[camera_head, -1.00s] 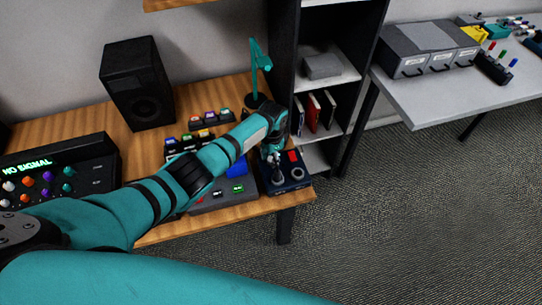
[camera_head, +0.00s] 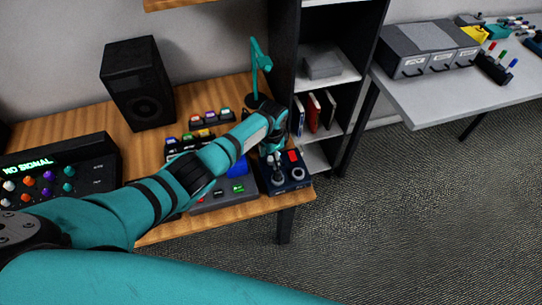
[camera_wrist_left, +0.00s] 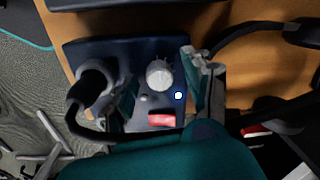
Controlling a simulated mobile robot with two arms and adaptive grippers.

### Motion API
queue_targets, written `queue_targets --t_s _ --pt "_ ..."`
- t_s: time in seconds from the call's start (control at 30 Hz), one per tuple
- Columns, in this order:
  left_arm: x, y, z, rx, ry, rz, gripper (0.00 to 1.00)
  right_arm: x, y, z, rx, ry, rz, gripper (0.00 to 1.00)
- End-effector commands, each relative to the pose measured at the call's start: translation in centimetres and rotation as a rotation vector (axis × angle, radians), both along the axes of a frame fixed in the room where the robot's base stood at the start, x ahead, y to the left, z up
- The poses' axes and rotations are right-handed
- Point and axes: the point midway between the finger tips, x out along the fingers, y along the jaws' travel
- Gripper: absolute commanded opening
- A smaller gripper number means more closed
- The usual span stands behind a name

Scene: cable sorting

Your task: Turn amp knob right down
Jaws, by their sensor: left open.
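The amp is a dark blue box (camera_head: 290,188) on the front right corner of the wooden table; it also shows in the left wrist view (camera_wrist_left: 112,48). In the left wrist view its top carries a round silver-white knob (camera_wrist_left: 158,73), a red switch (camera_wrist_left: 161,119), a lit blue-white light (camera_wrist_left: 178,95) and a thick black round part (camera_wrist_left: 93,86). My left gripper (camera_head: 272,153) is over the amp's back left part. In the left wrist view its open fingers (camera_wrist_left: 162,85) stand on both sides of the knob; I cannot tell whether they touch it. My right gripper is out of view.
A "NO SIGNAL" console (camera_head: 62,170), black speaker (camera_head: 137,84), teal lamp (camera_head: 258,68) and small pedals (camera_head: 207,118) share the table. A grey device (camera_head: 220,202) is beside the amp. A dark shelf (camera_head: 283,50) stands close behind; open floor (camera_head: 400,220) lies right.

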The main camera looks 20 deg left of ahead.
Motion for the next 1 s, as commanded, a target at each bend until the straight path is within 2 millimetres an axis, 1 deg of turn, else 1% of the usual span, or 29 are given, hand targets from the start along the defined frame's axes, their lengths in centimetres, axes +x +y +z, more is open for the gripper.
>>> queue_targets --t_s 0.17,0.27,0.5,0.6,0.7,0.83,1.0 --pt "0.0 -0.1 0.7 -0.001 0.000 -0.001 0.51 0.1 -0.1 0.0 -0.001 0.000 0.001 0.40" --pt "0.0 -0.1 2.0 -0.002 -0.002 -0.001 0.51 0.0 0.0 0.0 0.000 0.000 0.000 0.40" --pt "-0.1 -0.2 7.2 -0.001 -0.004 -0.001 0.51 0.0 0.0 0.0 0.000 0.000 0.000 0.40" --pt "-0.2 -0.3 9.1 -0.001 -0.004 -0.001 0.51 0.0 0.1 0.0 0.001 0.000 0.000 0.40" --pt "-0.3 -0.3 10.6 0.000 -0.003 0.000 0.51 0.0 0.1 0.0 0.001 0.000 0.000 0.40" --pt "-0.3 -0.3 11.7 0.000 -0.001 0.001 0.51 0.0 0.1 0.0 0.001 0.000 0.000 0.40" --pt "-0.4 -0.3 12.0 0.001 0.001 0.001 0.51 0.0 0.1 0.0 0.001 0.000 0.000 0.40"
